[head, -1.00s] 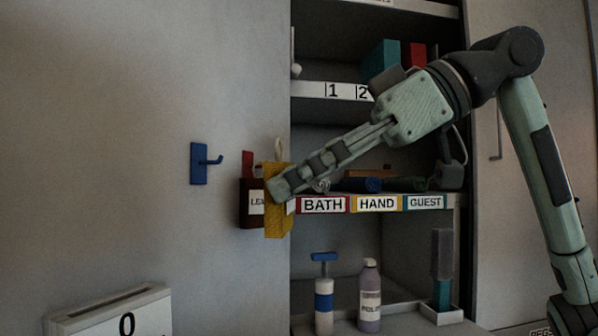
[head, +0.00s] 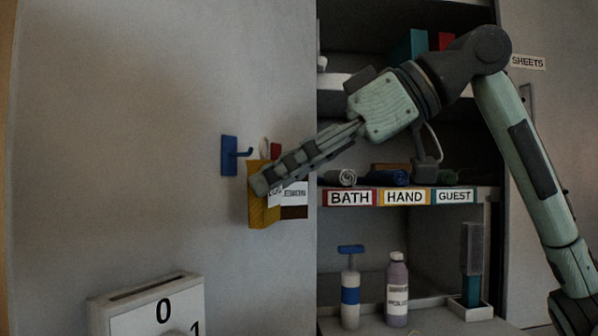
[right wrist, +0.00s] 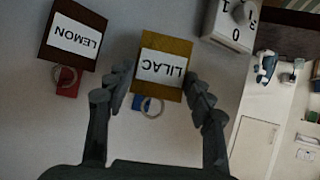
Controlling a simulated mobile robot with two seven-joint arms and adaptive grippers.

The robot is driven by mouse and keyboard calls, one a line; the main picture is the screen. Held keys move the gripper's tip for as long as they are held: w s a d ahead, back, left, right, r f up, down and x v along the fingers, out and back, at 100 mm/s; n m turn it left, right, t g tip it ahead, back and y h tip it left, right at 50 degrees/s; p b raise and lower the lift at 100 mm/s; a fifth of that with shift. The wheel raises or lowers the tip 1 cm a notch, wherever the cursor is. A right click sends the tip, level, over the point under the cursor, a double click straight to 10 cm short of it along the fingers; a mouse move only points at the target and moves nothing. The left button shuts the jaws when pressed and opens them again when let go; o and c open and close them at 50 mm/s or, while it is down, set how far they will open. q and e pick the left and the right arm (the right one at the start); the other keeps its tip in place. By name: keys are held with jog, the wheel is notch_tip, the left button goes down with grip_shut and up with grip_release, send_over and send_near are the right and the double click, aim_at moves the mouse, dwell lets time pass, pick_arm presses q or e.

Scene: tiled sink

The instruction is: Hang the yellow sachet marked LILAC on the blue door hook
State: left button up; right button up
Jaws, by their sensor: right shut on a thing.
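The yellow sachet marked LILAC (right wrist: 162,62) is between the fingers of my right gripper (right wrist: 160,93), which is shut on it. It also shows in the head view (head: 260,214), held in front of the door. Its pale loop (head: 264,146) stands up from its top. The blue door hook (head: 229,156) is just left of the loop in the head view; a small gap seems to separate the prong tip and loop. In the wrist view, the hook (right wrist: 138,102) shows behind the loop, and I cannot tell there whether they touch. My left gripper is not in view.
A brown LEMON sachet (right wrist: 73,35) hangs by the red hook (right wrist: 66,83), close beside the held sachet. A white box marked 0 (head: 150,305) is on the door below. Open shelves (head: 430,196) with towels and bottles stand right. The door left of the hook is clear.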

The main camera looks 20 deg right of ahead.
jog(key=shift+w+a+f, duration=0.1)
jog(key=shift+w+a, duration=0.8)
jog(key=shift+w+a+f, duration=0.15)
jog(key=shift+w+a+f+p, duration=0.1)
jog(key=shift+w+f+p, duration=0.05)
jog(key=shift+p, duration=0.15)
jog(key=shift+f, duration=0.1)
jog(key=shift+w, duration=0.1)
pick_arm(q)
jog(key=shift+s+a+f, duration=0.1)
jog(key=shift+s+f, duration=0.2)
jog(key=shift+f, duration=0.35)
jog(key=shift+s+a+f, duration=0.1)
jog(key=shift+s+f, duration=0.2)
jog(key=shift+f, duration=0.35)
pick_arm(e)
jog(key=shift+f, duration=0.1)
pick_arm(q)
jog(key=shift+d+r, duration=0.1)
pick_arm(e)
jog(key=shift+a, duration=0.1)
